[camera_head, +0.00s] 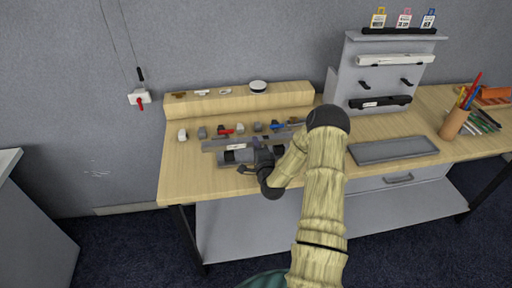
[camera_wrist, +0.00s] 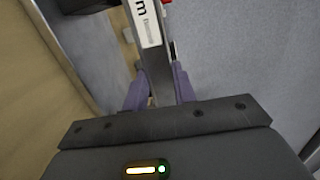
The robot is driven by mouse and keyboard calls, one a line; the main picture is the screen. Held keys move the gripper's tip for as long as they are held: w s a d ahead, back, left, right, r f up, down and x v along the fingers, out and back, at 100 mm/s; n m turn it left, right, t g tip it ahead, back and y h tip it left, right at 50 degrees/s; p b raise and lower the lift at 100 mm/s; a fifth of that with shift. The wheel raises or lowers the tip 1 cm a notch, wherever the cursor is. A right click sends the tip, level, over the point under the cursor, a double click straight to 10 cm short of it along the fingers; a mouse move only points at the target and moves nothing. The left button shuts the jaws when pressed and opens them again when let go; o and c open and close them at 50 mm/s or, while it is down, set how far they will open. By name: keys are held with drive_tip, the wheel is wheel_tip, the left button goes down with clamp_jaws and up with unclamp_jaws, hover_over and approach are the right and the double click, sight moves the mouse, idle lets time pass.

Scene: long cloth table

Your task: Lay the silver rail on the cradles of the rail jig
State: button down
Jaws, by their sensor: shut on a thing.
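The silver rail (camera_wrist: 158,62), with a white label, runs between the two fingers of my gripper (camera_wrist: 159,90) in the wrist view. The gripper is shut on it. In the head view, my gripper (camera_head: 250,158) is over the left part of the table, and a long grey bar with a white label, which looks like the rail (camera_head: 216,146), lies crosswise just beyond it. I cannot make out the jig's cradles there; the hand and arm cover part of this area. Whether the rail touches anything below it cannot be told.
At right stand a grey upright rack (camera_head: 347,72) with a white rail (camera_head: 395,60) and a black rail (camera_head: 380,102), a grey tray (camera_head: 393,151) and a pen cup (camera_head: 454,124).

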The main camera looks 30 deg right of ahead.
drive_tip(key=shift+f+b, duration=0.85)
drive_tip(key=shift+f, duration=0.1)
idle(0.4)
drive_tip(key=c, duration=1.1)
unclamp_jaws()
drive_tip(key=shift+o, duration=0.2)
drive_tip(key=shift+s, duration=0.15)
drive_tip(key=s+a+b, duration=0.2)
drive_tip(key=s+a, duration=0.1)
drive_tip(key=s, duration=1.3)
drive_tip(key=shift+s, duration=0.4)
drive_tip(key=shift+a, duration=0.1)
